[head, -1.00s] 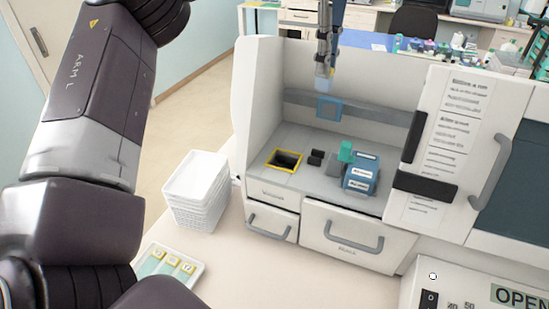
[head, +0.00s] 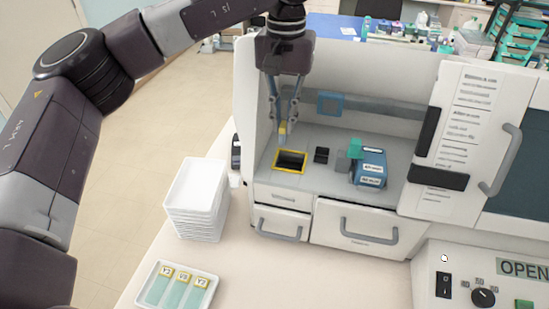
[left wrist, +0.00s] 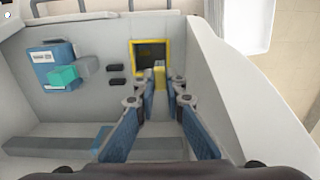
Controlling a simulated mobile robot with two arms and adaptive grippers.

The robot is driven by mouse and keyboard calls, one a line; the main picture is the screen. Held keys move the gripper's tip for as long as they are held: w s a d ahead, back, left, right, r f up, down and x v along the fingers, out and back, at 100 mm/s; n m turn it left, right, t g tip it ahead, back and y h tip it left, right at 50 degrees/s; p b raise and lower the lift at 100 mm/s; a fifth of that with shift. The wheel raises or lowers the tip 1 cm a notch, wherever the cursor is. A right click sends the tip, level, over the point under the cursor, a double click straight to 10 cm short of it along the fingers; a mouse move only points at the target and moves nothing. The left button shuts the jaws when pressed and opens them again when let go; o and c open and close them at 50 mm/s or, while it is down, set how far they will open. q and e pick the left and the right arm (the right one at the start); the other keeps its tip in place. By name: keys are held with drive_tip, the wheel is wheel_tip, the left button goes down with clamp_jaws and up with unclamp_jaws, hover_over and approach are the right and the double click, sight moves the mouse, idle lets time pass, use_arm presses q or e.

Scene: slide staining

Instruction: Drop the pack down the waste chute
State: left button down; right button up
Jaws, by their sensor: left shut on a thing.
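My left gripper (head: 283,114) is shut on a small pack (head: 282,132), which has a yellow part and hangs from the fingertips inside the white cabinet. The waste chute (head: 288,170) is a dark square opening with a yellow rim in the cabinet floor. In the head view the pack is just above and behind the chute's back-left edge. In the left wrist view the pack (left wrist: 159,76) is between the fingertips and overlaps the lower right of the chute (left wrist: 150,41). Its exact height above the floor cannot be told. My right gripper is not in view.
A blue device (head: 369,170) with a teal part and small black blocks (head: 321,155) stand right of the chute. The cabinet's left wall (head: 247,105) is close to my gripper. White stacked trays (head: 196,200) and a slide tray (head: 209,290) lie on the bench outside.

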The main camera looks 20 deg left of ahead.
sight(284, 141)
use_arm(q)
drive_tip(key=shift+f+b, duration=2.5)
drive_tip(key=shift+f, duration=0.65)
drive_tip(key=shift+r, duration=0.1)
drive_tip(key=c, duration=2)
unclamp_jaws()
drive_tip(key=shift+o, duration=0.5)
drive_tip(key=shift+r, duration=0.1)
wheel_tip(284, 141, up, 12)
drive_tip(key=shift+f, duration=0.1)
